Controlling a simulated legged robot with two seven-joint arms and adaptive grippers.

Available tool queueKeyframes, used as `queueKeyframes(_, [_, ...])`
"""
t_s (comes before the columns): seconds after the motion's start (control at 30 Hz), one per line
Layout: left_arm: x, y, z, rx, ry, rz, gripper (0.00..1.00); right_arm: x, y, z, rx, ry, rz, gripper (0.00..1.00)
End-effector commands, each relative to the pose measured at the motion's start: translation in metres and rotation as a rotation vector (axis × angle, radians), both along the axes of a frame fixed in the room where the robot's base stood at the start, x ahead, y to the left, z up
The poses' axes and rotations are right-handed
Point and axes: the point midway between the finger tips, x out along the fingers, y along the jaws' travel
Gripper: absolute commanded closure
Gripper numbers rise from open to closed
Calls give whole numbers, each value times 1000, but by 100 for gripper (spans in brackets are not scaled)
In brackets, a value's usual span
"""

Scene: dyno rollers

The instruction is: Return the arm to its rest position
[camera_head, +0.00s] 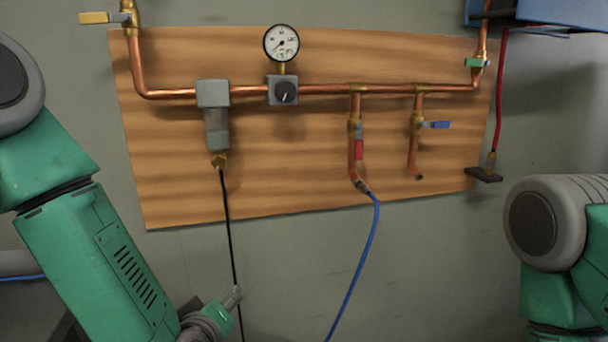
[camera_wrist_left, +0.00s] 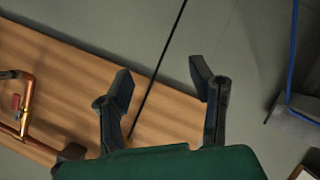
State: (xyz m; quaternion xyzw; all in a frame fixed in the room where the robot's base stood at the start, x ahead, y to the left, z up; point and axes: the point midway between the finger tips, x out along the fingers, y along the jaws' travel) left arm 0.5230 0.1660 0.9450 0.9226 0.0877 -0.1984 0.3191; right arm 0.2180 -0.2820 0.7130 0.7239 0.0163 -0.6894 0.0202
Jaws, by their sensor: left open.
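My left arm (camera_head: 95,255) comes in from the left of the head view, green with grey joints. Its wrist is low in the picture near the black hose, and its fingers are not clear there. In the left wrist view my left gripper (camera_wrist_left: 160,90) is open, its two dark fingers apart with nothing gripped. The black hose (camera_wrist_left: 165,60) runs behind the gap between the fingers. My right arm (camera_head: 560,250) shows at the right edge of the head view; its gripper is out of view.
A wooden board (camera_head: 300,190) on the wall carries copper pipe (camera_head: 330,89), a gauge (camera_head: 281,43), a regulator (camera_head: 283,91) and a filter (camera_head: 215,120). A blue hose (camera_head: 358,265) and a red hose (camera_head: 500,95) hang down. Bare wall lies below the board.

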Motion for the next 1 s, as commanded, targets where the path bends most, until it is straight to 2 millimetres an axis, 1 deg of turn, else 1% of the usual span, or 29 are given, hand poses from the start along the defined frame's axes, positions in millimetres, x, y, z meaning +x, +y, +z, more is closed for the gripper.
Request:
queueKeyframes(0.03, [-21, 6, -38, 52, 98, -57, 51, 0, 0, -1, 0, 0, 0, 100])
queueKeyframes(0.07, [-33, 10, -57, 81, 153, -92, 51, 0, 0, -1, 0, 0, 0, 100])
queueKeyframes(0.1, [-51, 15, -82, 117, 227, -139, 51, 0, 0, -1, 0, 0, 0, 100])
queueKeyframes(0.17, [-81, 25, -116, 168, 339, -210, 51, 0, 0, -1, 0, 0, 0, 100])
queueKeyframes(0.2, [-102, 32, -137, 202, 414, -258, 51, 0, 0, -2, 0, 0, 0, 100])
queueKeyframes(0.27, [-136, 45, -165, 247, 529, -328, 51, 0, 0, -2, 0, 0, 0, 100])
queueKeyframes(0.3, [-160, 54, -181, 275, 603, -374, 51, 0, 0, -2, 0, 0, 0, 100])
queueKeyframes(0.37, [-194, 67, -200, 312, 711, -440, 51, 0, 0, -3, 0, 0, 0, 100])
queueKeyframes(0.4, [-216, 76, -210, 331, 776, -480, 51, 0, 0, -3, 0, 0, 0, 100])
queueKeyframes(0.5, [-261, 95, -226, 369, 911, -563, 51, 0, 0, -3, 0, 0, 0, 100])
queueKeyframes(0.6, [-291, 107, -232, 391, 1000, -618, 51, 0, 0, -3, 0, 0, 0, 100])
queueKeyframes(0.63, [-297, 110, -233, 395, 1017, -628, 51, 0, 0, -3, 0, 0, 0, 100])
queueKeyframes(0.73, [-307, 114, -235, 402, 1050, -650, 51, 0, 0, -3, 0, 0, 0, 100])
queueKeyframes(1.0, [-308, 115, -235, 401, 1051, -650, 51, 0, 0, -3, 0, 0, 0, 100])
